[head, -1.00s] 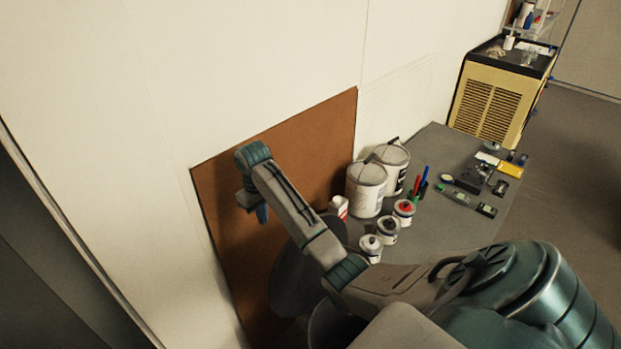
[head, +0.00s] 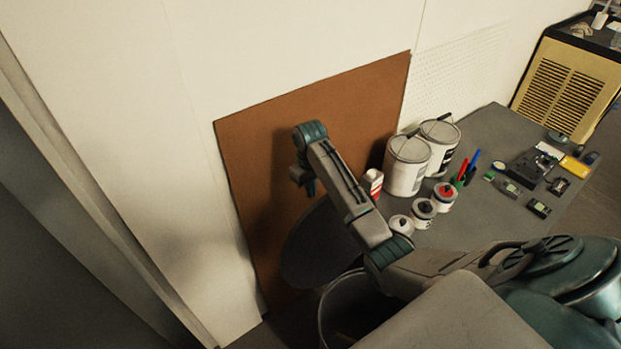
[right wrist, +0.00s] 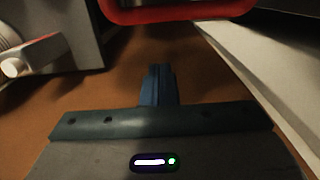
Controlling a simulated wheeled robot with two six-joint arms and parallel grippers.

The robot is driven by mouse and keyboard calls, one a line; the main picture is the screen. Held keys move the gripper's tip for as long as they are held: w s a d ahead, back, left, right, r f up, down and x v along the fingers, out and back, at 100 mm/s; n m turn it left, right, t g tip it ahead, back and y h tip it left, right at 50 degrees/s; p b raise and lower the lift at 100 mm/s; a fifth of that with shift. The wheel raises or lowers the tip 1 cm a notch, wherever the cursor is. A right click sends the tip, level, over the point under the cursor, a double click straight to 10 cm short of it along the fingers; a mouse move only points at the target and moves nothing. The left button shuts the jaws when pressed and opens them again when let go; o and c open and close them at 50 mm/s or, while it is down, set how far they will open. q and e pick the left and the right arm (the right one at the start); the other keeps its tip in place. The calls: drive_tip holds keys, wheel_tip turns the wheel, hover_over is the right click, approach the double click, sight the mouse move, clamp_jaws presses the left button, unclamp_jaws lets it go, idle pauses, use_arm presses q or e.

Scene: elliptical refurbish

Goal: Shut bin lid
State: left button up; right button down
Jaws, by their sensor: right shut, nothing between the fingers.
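A dark round bin (head: 325,312) stands at the bottom of the head view, its near side partly hidden by my right arm. Its dark disc-shaped lid (head: 305,255) stands open, tilted up at the bin's far side in front of a brown board. My right gripper (head: 307,187) is above and behind the upper part of the lid, pointing down near the board. In the right wrist view its fingers (right wrist: 157,85) are shut together with nothing between them. I cannot tell whether they touch the lid. My left gripper is not in view.
The brown board (head: 260,150) leans on the white wall. A grey table (head: 480,215) to the right holds a red-and-white carton (head: 372,183), two white paint cans (head: 407,165), small jars (head: 423,212), pens and small devices. A yellow cabinet (head: 565,85) stands beyond.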

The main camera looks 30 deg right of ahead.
drive_tip(key=s+p, duration=0.3)
drive_tip(key=s, duration=0.1)
drive_tip(key=shift+r, duration=0.35)
drive_tip(key=shift+w+a, duration=0.1)
drive_tip(key=shift+a, duration=0.05)
